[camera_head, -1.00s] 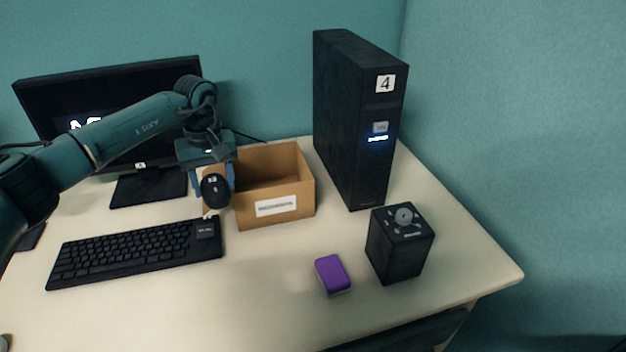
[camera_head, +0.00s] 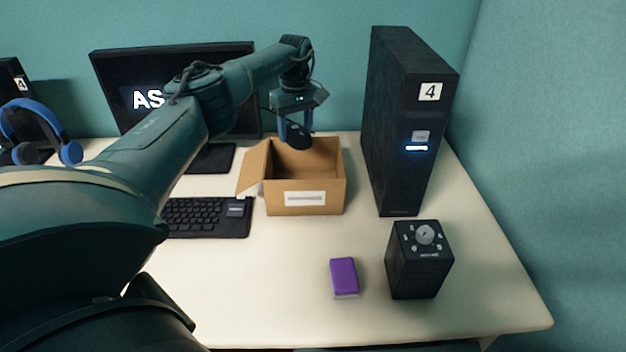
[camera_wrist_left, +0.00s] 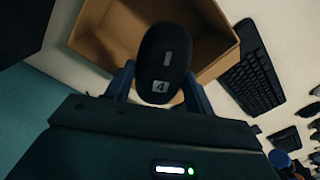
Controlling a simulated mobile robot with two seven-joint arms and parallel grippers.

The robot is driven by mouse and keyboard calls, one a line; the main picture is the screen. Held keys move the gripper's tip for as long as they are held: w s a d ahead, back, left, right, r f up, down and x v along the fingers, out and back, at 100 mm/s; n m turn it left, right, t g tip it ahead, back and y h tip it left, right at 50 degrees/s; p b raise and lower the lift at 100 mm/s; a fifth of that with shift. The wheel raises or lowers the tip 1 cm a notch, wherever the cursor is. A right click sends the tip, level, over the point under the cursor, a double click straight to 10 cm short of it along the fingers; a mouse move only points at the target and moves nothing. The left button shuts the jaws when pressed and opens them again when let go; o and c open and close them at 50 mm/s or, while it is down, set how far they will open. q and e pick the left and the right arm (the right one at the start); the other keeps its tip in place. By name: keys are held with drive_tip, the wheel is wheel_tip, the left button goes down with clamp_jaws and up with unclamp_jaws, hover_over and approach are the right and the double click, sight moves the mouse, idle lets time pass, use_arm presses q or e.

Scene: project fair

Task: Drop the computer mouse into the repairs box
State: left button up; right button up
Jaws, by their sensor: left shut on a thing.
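The black computer mouse (camera_head: 297,134) is held by my left gripper (camera_head: 294,128), which is shut on it. The mouse hangs above the open cardboard box (camera_head: 304,197), which has a white label on its front and a flap folded out to the left. The label's print is too small to read. My right gripper is not in view.
A tall black computer tower (camera_head: 408,130) stands right of the box. A black knobbed cube (camera_head: 420,262) and a purple block (camera_head: 344,277) lie in front. The keyboard (camera_head: 205,216) and monitor (camera_head: 170,85) are left of the box. Blue headphones (camera_head: 40,125) are at far left.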

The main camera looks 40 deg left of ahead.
use_arm(q)
wheel_tip(320, 180, down, 5)
drive_tip(key=b, duration=0.3)
drive_tip(key=o, duration=1.1)
drive_tip(key=r, duration=0.6)
drive_tip(key=r+p, duration=0.1)
drive_tip(key=r, duration=0.6)
drive_tip(key=shift+w+d+r, duration=0.1)
drive_tip(key=shift+w, duration=0.1)
drive_tip(key=shift+s, duration=0.1)
